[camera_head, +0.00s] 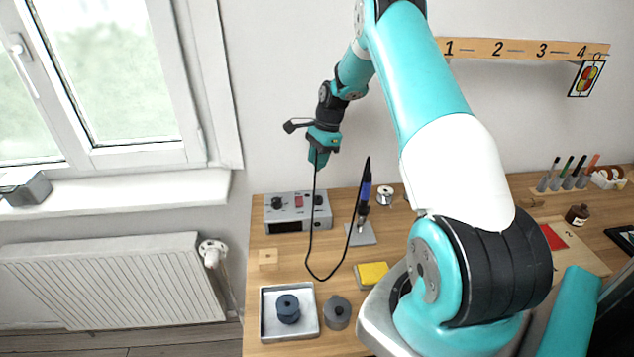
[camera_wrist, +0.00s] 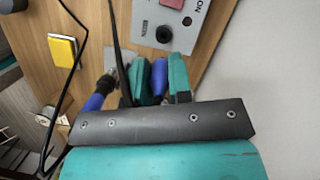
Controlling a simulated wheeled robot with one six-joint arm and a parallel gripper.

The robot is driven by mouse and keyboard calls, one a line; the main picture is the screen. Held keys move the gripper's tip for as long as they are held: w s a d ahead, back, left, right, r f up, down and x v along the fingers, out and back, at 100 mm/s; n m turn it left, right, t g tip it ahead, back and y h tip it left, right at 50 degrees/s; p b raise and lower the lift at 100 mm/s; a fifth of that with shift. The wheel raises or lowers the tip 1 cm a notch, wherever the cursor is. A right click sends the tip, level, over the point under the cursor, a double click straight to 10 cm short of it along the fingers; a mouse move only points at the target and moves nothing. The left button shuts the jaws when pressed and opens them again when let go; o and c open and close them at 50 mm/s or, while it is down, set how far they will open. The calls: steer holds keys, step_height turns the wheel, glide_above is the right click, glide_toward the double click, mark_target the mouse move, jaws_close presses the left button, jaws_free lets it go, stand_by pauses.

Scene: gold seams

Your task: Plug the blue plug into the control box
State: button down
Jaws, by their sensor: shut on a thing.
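The grey control box (camera_head: 284,216) stands at the back left of the bench, with a red switch on its face. In the wrist view the control box (camera_wrist: 196,18) shows a dark round socket (camera_wrist: 164,34) ahead of the fingertips. My gripper (camera_head: 319,161) is above the control box in the head view. In the wrist view my gripper (camera_wrist: 159,78) is shut on the blue plug (camera_wrist: 159,82), which sits between its teal fingers, apart from the socket. The plug is hidden by the fingers in the head view. A black cable (camera_head: 311,235) hangs from the gripper in a loop.
The blue soldering iron (camera_head: 365,191) stands upright in its holder (camera_head: 361,235), right of the box. A yellow sponge (camera_head: 373,272), a wooden block (camera_head: 268,257), a metal tray (camera_head: 266,325) and a solder spool (camera_head: 384,194) are nearby.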

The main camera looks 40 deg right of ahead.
steer(key=b, duration=0.8)
glide_above(316, 199)
steer(key=shift+d+f, duration=0.2)
steer(key=shift+f, duration=2.2)
steer(key=shift+d+f, duration=0.15)
steer(key=shift+f, duration=2.2)
steer(key=shift+p, duration=0.7)
steer(key=shift+f, duration=1.05)
steer(key=shift+c, duration=2.4)
jaws_free()
steer(key=shift+r, duration=0.15)
steer(key=shift+r+p, duration=2.75)
steer(key=shift+r, duration=0.6)
